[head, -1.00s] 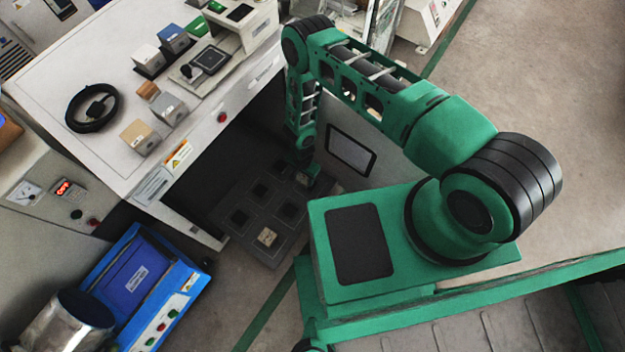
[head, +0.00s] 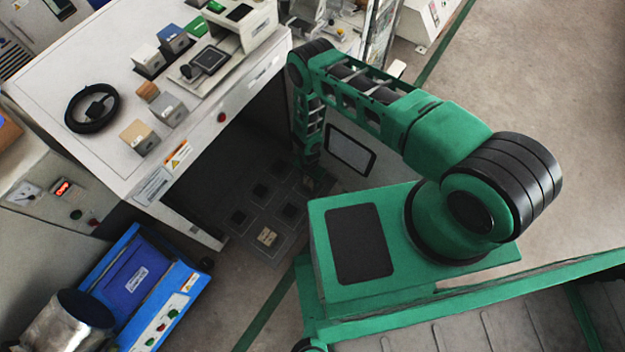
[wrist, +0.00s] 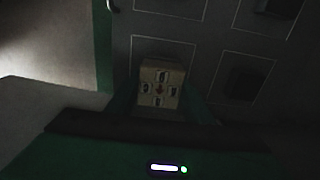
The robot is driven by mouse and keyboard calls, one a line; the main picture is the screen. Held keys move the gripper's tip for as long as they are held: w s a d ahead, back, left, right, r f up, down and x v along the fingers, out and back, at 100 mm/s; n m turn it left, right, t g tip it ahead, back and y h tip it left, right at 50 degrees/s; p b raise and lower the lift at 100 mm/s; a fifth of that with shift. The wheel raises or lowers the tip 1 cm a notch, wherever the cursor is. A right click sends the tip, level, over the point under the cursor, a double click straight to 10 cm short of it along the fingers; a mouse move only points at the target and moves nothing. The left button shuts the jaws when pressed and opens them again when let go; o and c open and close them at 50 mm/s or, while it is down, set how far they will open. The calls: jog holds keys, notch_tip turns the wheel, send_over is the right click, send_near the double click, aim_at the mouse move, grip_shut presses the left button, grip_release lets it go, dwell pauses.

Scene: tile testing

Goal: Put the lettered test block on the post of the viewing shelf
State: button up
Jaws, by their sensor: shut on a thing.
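In the wrist view a tan block (wrist: 160,84) with several dark-lettered patches and a small reddish mark in its middle sits between the fingers of my gripper (wrist: 160,100). My gripper is shut on it. In the head view my gripper (head: 312,180) is low at the right end of a dark grey panel (head: 250,228), and the block cannot be made out there. The panel carries several dark square posts (head: 261,191), each in a thin pale outline. Whether the block touches the panel is hidden.
The panel lies in the dark opening under a white bench (head: 120,75). A tan tile (head: 267,237) with a dark mark is at its near corner. Several cubes, including a tan one (head: 140,136), and a black cable coil (head: 92,108) are on the bench. A blue box (head: 135,280) stands at lower left.

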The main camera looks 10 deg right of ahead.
aim_at(310, 179)
jog(key=o, duration=1.5)
jog(key=shift+c, duration=0.2)
notch_tip(310, 179, up, 12)
